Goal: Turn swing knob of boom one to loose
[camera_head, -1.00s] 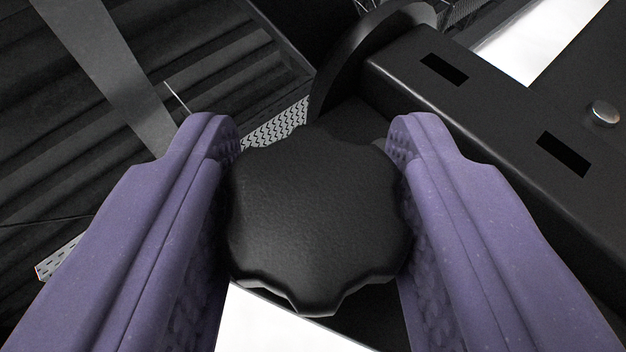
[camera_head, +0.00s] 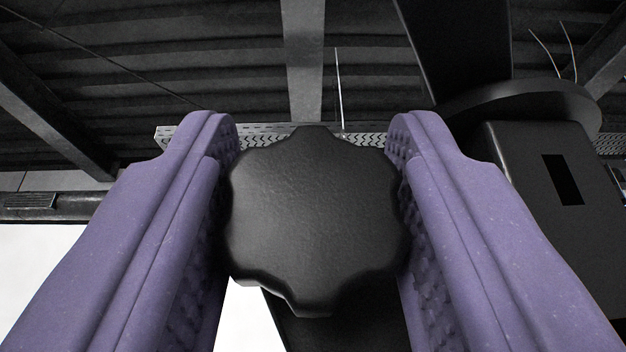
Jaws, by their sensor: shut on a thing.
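A black knob (camera_head: 315,215) with a scalloped, lobed rim fills the middle of the view, its face towards the camera. My gripper (camera_head: 314,150) has its two purple, textured fingers on the left and right sides of the knob and is shut on it. The fingers hide the knob's side edges, and the knob's face hides its stem. A black boom housing (camera_head: 590,230) with a rectangular slot stands to the right, partly behind the right finger. No label or loose mark shows on the knob.
A black disc-shaped collar (camera_head: 540,100) and an upright black post (camera_head: 460,50) are behind the knob at upper right. A dark ribbed ceiling with beams (camera_head: 303,60) and a perforated tray lies far behind. A bright white area (camera_head: 40,280) is at lower left.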

